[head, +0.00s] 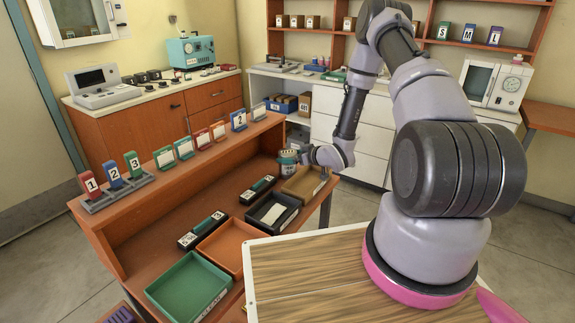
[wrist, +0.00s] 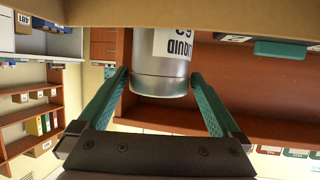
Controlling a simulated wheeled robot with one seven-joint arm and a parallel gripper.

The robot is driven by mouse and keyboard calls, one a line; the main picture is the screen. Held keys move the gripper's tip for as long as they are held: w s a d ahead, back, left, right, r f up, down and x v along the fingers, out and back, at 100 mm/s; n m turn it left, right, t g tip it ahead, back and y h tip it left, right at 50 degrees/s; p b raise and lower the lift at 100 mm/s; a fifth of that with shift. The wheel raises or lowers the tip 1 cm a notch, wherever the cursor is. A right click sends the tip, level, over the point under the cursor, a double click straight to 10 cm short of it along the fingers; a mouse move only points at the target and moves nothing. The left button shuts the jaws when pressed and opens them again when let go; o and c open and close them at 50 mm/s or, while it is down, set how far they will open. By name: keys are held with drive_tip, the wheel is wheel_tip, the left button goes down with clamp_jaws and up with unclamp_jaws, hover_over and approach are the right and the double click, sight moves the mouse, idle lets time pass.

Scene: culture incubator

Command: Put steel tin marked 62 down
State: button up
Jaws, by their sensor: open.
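The steel tin marked 62 (head: 288,159) appears in the head view at the far end of the brown desk, beside or just behind a tan tray. In the wrist view the tin (wrist: 160,75) is upside down in the picture, with part of its label showing and one end hidden by a tan edge. My gripper (head: 307,153) is at the tin. Its two teal fingers (wrist: 159,76) are open, one on each side of the tin, with narrow gaps showing. I cannot tell what the tin's base rests on.
The tan tray (head: 291,190), a black tray (head: 256,222), an orange tray (head: 211,250) and a green tray (head: 160,288) line the desk. Black-and-green labelled blocks (head: 258,190) lie among them. A raised shelf (head: 199,163) with numbered cards runs along the left.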

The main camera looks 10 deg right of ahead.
drive_tip(key=shift+x, duration=1)
drive_tip(key=shift+c, duration=0.3)
clamp_jaws()
drive_tip(key=shift+r, duration=0.15)
